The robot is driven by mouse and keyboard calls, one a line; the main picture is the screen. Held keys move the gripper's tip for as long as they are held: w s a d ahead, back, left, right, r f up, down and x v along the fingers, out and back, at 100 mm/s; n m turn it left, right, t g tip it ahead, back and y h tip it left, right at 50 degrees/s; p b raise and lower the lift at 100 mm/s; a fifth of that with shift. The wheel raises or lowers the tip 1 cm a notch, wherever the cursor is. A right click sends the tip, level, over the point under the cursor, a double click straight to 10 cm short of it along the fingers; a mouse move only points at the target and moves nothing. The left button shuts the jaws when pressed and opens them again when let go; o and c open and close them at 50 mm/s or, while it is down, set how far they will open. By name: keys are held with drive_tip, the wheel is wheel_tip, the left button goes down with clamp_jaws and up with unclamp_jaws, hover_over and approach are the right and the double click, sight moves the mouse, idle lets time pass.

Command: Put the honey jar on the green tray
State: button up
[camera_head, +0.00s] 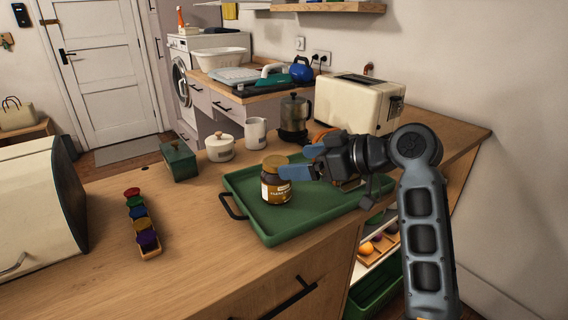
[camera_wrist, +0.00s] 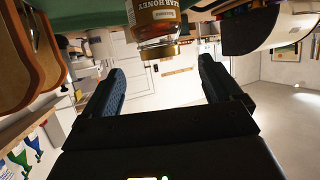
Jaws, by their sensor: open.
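The honey jar (camera_head: 276,190), amber-brown with a gold lid and a pale label, stands upright on the left part of the green tray (camera_head: 318,215). Its lid and label also show upside down at the top of the wrist view (camera_wrist: 154,18). The green tray fills part of the top left there (camera_wrist: 95,10). My gripper (camera_head: 296,162) is open and empty just right of the jar, about level with its lid. In the wrist view, the two fingers (camera_wrist: 162,70) are spread apart, and the jar lies beyond their tips, not between them.
A cream toaster (camera_head: 360,103), a coffee pot (camera_head: 294,115), a white mug (camera_head: 255,132) and a lidded pot (camera_head: 220,147) stand behind the tray. A green box (camera_head: 179,160), a rack of colored pods (camera_head: 142,225) and a bread bin (camera_head: 40,205) are left. Counter between them is clear.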

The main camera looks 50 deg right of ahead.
drive_tip(key=shift+v, duration=1.4)
drive_tip(key=shift+s, duration=0.1)
